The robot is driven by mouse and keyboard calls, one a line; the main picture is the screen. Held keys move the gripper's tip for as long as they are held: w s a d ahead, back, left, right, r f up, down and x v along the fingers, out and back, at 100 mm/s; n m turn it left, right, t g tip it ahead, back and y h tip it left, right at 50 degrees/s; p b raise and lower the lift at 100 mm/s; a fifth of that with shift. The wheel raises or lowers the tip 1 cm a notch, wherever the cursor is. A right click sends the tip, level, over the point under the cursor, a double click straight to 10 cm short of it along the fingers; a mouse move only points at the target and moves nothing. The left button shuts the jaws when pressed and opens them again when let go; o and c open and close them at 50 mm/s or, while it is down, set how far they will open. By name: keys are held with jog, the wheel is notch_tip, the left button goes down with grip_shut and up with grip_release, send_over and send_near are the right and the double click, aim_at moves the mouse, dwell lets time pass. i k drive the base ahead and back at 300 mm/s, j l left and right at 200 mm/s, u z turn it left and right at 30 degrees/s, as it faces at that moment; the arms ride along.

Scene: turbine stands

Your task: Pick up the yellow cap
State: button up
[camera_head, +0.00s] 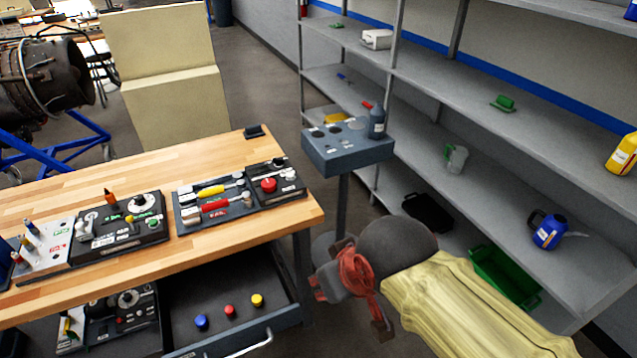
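The yellow cap (257,300) stands in the open drawer (190,353) under the wooden workbench, near the drawer's right end. A red cap (230,311) and a blue cap (201,322) stand to its left in a row, with gaps between them. My gripper (348,285), with red and dark parts, is in the air to the right of the drawer, apart from the yellow cap. It shows no object in it.
The workbench top (50,197) carries tool trays and overhangs the drawer's back. The drawer handle (248,346) sticks out in front. A grey stand (350,151) with a bottle (377,122) rises behind my gripper. Grey shelves (480,142) line the right side.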

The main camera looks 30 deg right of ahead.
aim_at(257, 300)
jog(key=i+j+u, duration=0.15)
jog(key=j, duration=0.25)
jog(key=i+j+u, duration=0.1)
jog(key=i+j, duration=0.15)
jog(key=j, duration=0.15)
jog(key=i+j+u, duration=0.15)
jog(key=j, duration=0.2)
jog(key=i, duration=0.05)
